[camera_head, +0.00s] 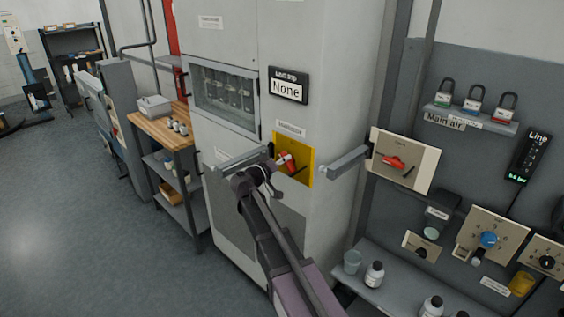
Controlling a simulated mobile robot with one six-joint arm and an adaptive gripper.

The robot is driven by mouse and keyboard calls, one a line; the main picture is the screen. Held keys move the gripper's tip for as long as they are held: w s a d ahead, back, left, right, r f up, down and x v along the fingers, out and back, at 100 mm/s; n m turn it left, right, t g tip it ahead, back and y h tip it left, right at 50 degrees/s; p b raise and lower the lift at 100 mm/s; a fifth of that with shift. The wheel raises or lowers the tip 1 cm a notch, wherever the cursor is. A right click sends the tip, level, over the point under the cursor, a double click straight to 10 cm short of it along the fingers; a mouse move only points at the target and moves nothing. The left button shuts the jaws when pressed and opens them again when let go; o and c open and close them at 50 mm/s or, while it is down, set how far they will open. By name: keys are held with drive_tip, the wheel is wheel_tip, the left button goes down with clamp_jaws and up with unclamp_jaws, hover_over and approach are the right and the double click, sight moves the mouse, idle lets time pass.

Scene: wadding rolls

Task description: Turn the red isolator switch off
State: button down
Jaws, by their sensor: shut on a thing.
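The red isolator switch (289,165) is a red handle on a yellow plate (305,169), set in the front of the tall grey cabinet (318,130). My gripper (278,163) is at the left side of the handle and shut on it. The gripper and wrist hide the lower left of the yellow plate and part of the handle. A second red handle (394,162) sits on a cream plate (425,168) on the wall panel to the right, apart from my gripper.
Grey bars stick out left (240,157) and right (346,161) of the yellow plate. A shelf with several padlocks (472,118) is at the upper right. Bottles (374,274) stand on a lower right shelf. A wooden-topped bench (160,122) is at left; the floor (80,220) there is clear.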

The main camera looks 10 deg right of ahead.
drive_tip(key=n, duration=0.4)
drive_tip(key=shift+w+f, duration=0.1)
drive_tip(key=shift+f, duration=0.1)
drive_tip(key=n, duration=0.4)
drive_tip(key=shift+f+n+b, duration=0.2)
drive_tip(key=shift+n+b, duration=0.1)
drive_tip(key=shift+b, duration=0.1)
drive_tip(key=c, duration=0.6)
unclamp_jaws()
drive_tip(key=shift+d, duration=0.2)
drive_tip(key=shift+o, duration=0.2)
drive_tip(key=shift+a, duration=0.2)
